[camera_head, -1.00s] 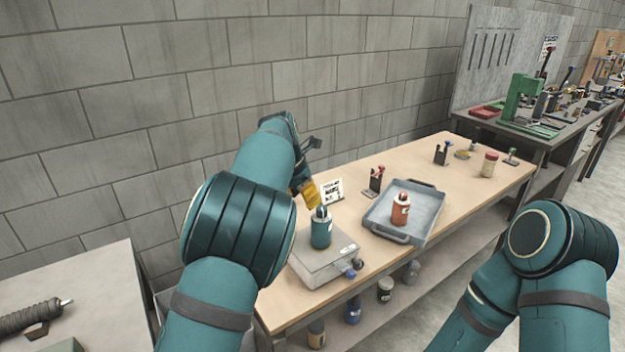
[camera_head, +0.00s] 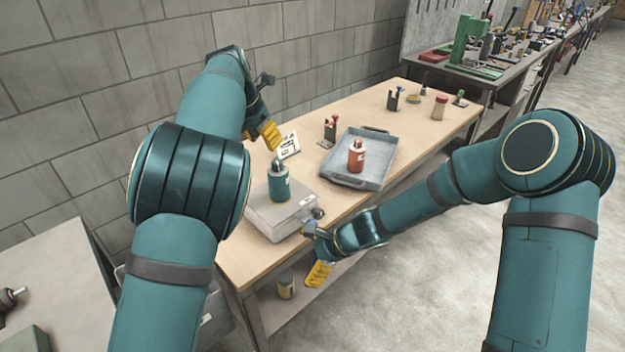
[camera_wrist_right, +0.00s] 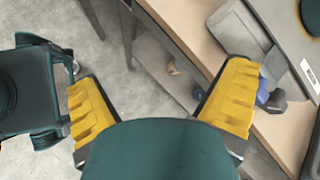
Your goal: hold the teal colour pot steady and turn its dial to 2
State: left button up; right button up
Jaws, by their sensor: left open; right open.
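The teal colour pot (camera_head: 279,184) stands upright on a grey scale-like platform (camera_head: 262,215) near the left end of the bench. My right gripper (camera_head: 313,250) is open and empty at the bench's front edge, right of the platform and below the pot. In the right wrist view, its yellow fingers (camera_wrist_right: 160,100) are wide apart, with the bench edge beyond the right finger.
A grey tray (camera_head: 380,170) holding a red pot (camera_head: 356,155) lies right of the platform. A small sign (camera_head: 289,145) and a dark holder with red-topped items (camera_head: 330,130) stand behind. A jar (camera_head: 440,107) stands farther right.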

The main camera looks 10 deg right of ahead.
jog(key=w+r+m+t+y, duration=0.1)
jog(key=w+r+m+t, duration=0.1)
jog(key=w+r+m, duration=0.3)
jog(key=m+t, duration=0.4)
jog(key=m, duration=0.1)
send_near(274, 176)
notch_tip(274, 176, down, 2)
jog(key=w+d, duration=0.2)
jog(key=shift+y, duration=0.4)
jog(key=x, duration=1.3)
jog(key=shift+d+f, duration=0.1)
jog(key=c, duration=1.5)
